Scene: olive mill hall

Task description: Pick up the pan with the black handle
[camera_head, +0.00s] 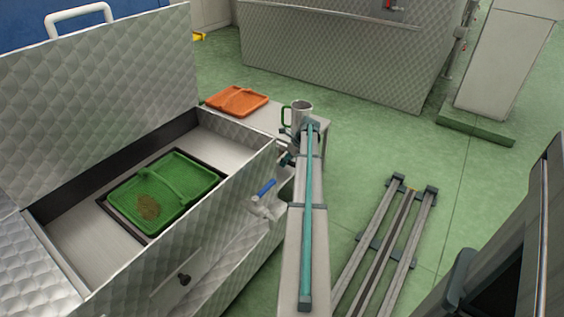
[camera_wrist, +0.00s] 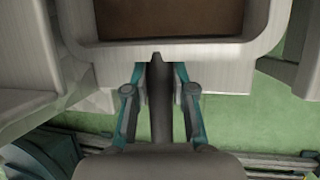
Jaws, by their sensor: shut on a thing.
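In the wrist view my gripper (camera_wrist: 160,92) is shut on a dark, narrow handle (camera_wrist: 159,115), with one teal-edged finger on each side. A pale, round-cornered pan-like rim (camera_wrist: 165,50) around a brown surface lies just beyond the fingertips. I cannot tell whether the handle joins it. A large grey-brown rounded shape fills the bottom of the wrist view. In the head view my arm hides most of the gripper and the held thing, so no black-handled pan shows clearly there.
An open metal chest (camera_head: 215,190) holds a green tray (camera_head: 190,170) with a brown patch. An orange tray (camera_head: 237,101) and a steel mug with a green handle (camera_head: 301,111) stand behind. A blue-handled tool (camera_head: 266,187) is by the chest's side. Rails (camera_head: 390,245) lie right.

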